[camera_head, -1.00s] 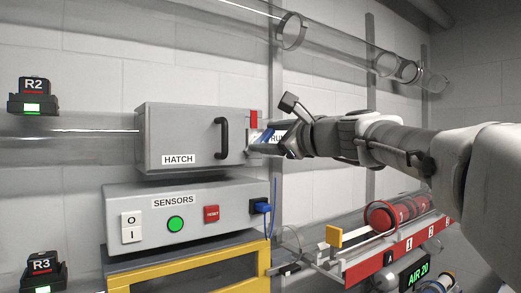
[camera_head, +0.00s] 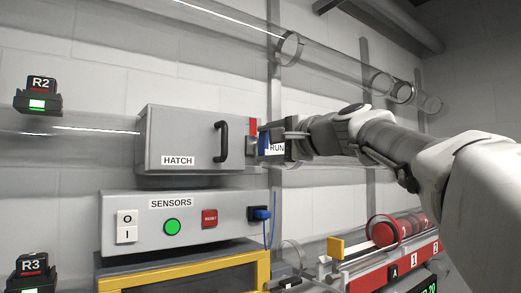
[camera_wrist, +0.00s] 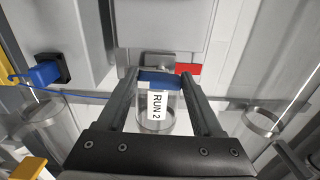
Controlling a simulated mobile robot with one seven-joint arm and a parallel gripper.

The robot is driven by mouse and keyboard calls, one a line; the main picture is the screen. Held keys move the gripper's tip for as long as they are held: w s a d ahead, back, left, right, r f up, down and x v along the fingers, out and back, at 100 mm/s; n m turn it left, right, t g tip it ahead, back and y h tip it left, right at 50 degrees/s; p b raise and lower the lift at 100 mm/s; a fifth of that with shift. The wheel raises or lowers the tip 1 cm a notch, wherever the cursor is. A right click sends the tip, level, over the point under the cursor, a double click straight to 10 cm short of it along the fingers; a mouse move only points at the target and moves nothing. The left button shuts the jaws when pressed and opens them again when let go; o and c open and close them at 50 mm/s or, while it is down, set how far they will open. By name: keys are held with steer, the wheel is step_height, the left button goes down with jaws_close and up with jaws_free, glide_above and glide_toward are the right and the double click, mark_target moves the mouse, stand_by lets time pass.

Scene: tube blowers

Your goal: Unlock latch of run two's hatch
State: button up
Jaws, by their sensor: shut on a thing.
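The grey hatch box (camera_head: 180,155), labelled HATCH, has a black handle (camera_head: 222,141) on its front and looks closed. At its right edge is a red tab (camera_head: 253,126), which also shows in the wrist view (camera_wrist: 187,69). My gripper (camera_head: 266,138) is at the box's right side. In the wrist view, its two fingers (camera_wrist: 158,76) are shut on the blue latch piece (camera_wrist: 160,78), just in front of a metal bracket (camera_wrist: 158,62). A RUN 2 label (camera_wrist: 157,107) shows just below the blue piece. Part of the latch is hidden by my gripper in the head view.
A sensors box (camera_head: 190,225) with a green button and blue plug (camera_head: 259,213) stands below the hatch. A yellow-framed unit (camera_head: 190,272) is under it. A rack (camera_head: 390,262) holds red-ended canisters at the lower right. Clear tubes (camera_head: 340,62) run above.

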steer(key=shift+n, duration=0.3)
steer(key=o, duration=1.4)
steer(key=shift+c, duration=0.2)
steer(key=b+v, duration=0.1)
steer(key=v, duration=1.6)
steer(key=shift+s, duration=0.2)
steer(key=shift+d, duration=0.15)
